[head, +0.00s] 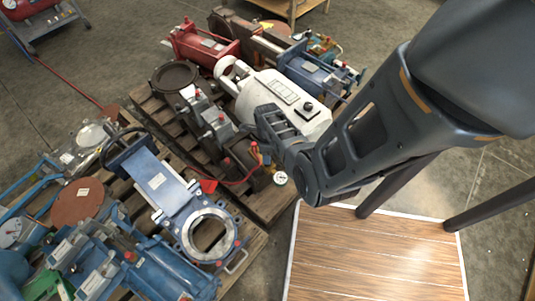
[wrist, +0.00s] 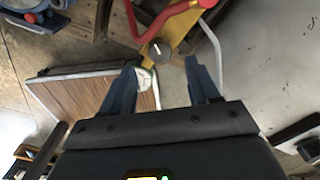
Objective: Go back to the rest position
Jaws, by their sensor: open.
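My arm (head: 365,135) reaches in from the right in the head view, over the near edge of the loaded pallets. My gripper (wrist: 161,64) shows in the wrist view with its two dark fingers spread apart and nothing between them. Beyond the fingertips is a yellow part with a black knob (wrist: 155,50), a white round dial (wrist: 143,78) and a red curved handle (wrist: 163,20). The fingers appear apart from these, though the exact distance cannot be told. In the head view I cannot make out the fingertips.
Pallets hold valves and actuators: a blue gate valve (head: 165,190), a white cylinder (head: 275,97), a red cylinder (head: 203,42) and a small gauge (head: 280,178). A wood-topped platform (head: 375,258) stands at the front right.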

